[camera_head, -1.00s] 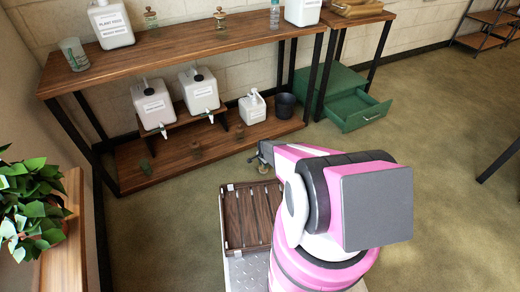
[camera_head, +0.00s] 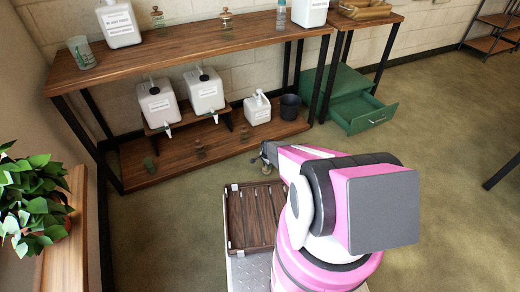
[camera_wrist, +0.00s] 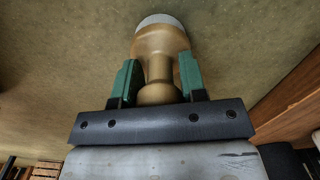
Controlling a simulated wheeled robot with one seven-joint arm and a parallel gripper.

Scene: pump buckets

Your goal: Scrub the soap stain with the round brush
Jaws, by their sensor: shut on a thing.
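My gripper (camera_wrist: 158,80) is shut on the round brush (camera_wrist: 160,45), with one green finger pad on each side of its narrow neck. The brush has a tan, wood-coloured turned handle and a pale round end pointing away from the gripper, over the floor. In the head view my gripper (camera_head: 266,158) is small, past the end of the pink arm and in front of the lower shelf; the brush is hard to make out there. I cannot make out a soap stain in either view.
A wooden two-level shelf (camera_head: 190,50) holds white jugs, two tap dispensers, a pump bottle (camera_head: 257,108) and a dark bucket (camera_head: 290,107). A green cabinet (camera_head: 350,90) has its drawer open. A slatted wooden tray (camera_head: 252,215) lies below.

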